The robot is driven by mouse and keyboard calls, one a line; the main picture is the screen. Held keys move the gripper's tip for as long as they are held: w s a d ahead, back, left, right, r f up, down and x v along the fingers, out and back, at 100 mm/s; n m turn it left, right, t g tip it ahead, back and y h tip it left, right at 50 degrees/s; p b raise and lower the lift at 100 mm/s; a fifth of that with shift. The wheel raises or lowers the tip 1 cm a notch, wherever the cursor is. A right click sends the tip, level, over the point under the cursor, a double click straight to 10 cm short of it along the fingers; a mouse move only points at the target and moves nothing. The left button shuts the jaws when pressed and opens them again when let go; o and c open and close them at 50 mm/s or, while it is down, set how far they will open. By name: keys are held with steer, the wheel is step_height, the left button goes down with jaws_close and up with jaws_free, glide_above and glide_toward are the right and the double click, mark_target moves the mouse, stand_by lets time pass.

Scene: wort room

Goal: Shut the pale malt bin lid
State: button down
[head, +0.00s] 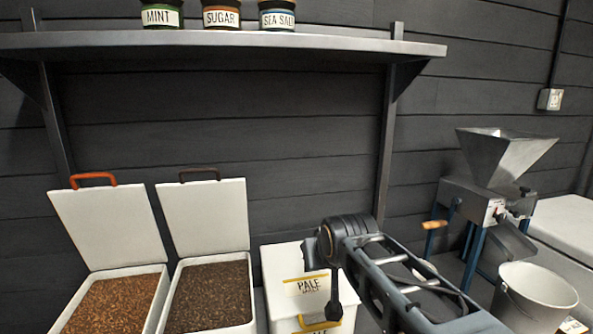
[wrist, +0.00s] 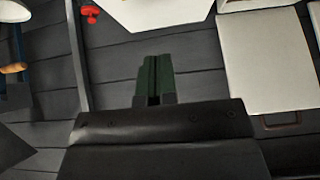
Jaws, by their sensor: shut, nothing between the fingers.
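The pale malt bin is at the bottom middle of the head view, partly cut off. Its white lid (head: 285,262) lies down over the bin, with a PALE label on it and a yellow handle (head: 318,326) at the near edge. I cannot tell whether any gap is left under the lid. My gripper (head: 335,311) is shut and empty, in front of the lid's right part and near the handle in the picture; contact is unclear. In the wrist view its dark green fingers (wrist: 153,82) are together against dark wall boards.
Two bins of brown grain stand at left with lids (head: 110,222) (head: 205,215) raised. A shelf (head: 220,42) with labelled jars is above. A grain mill (head: 485,195) and a bucket (head: 535,296) stand at right. The wrist view shows a raised lid (wrist: 265,60) and the mill crank (wrist: 13,68).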

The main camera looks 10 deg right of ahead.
step_height(320, 180, up, 7)
steer(key=p, duration=0.4)
steer(key=shift+p, duration=0.35)
steer(key=s+r+g+p, duration=0.2)
steer(key=s+p, duration=0.4)
steer(key=p, duration=0.4)
steer(key=s+r+g+p, duration=0.3)
steer(key=s+p, duration=0.4)
steer(key=p, duration=0.3)
steer(key=shift+s+p, duration=0.15)
steer(key=shift+p, duration=0.2)
steer(key=shift+a, duration=0.1)
